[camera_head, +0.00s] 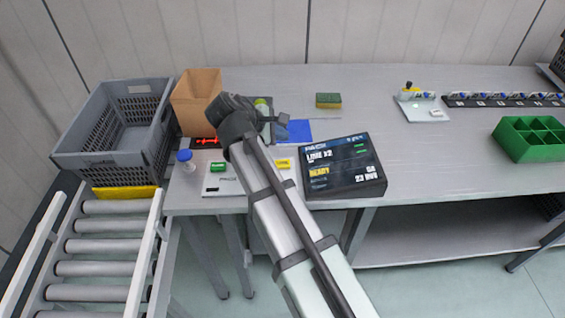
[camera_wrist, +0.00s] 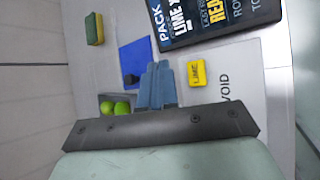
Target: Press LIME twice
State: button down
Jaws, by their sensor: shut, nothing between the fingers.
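The yellow LIME button (camera_wrist: 196,73) sits on a pale panel (camera_wrist: 240,85) in the wrist view, its label turned sideways. In the head view a yellow button (camera_head: 283,164) shows on the panel, right of my arm. My gripper (camera_wrist: 157,68) is shut and empty. In the wrist view its fingertips are just left of the LIME button, with a gap between them in the picture; height above the panel cannot be told. The display (camera_head: 343,166) reads LIME X2 and READY. My arm hides part of the panel.
A blue pad (camera_wrist: 134,60) and green balls (camera_wrist: 115,108) lie near the fingers. A cardboard box (camera_head: 196,104), grey crate (camera_head: 108,130) and sponge (camera_head: 328,100) stand around.

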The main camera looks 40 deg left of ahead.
aim_at(280, 165)
jog(key=shift+f, duration=3.6)
jog(key=shift+f, duration=0.95)
jog(key=shift+r, duration=0.2)
dwell(0.3)
jog(key=shift+r, duration=0.75)
jog(key=shift+r, duration=0.1)
jog(key=shift+r, duration=2.4)
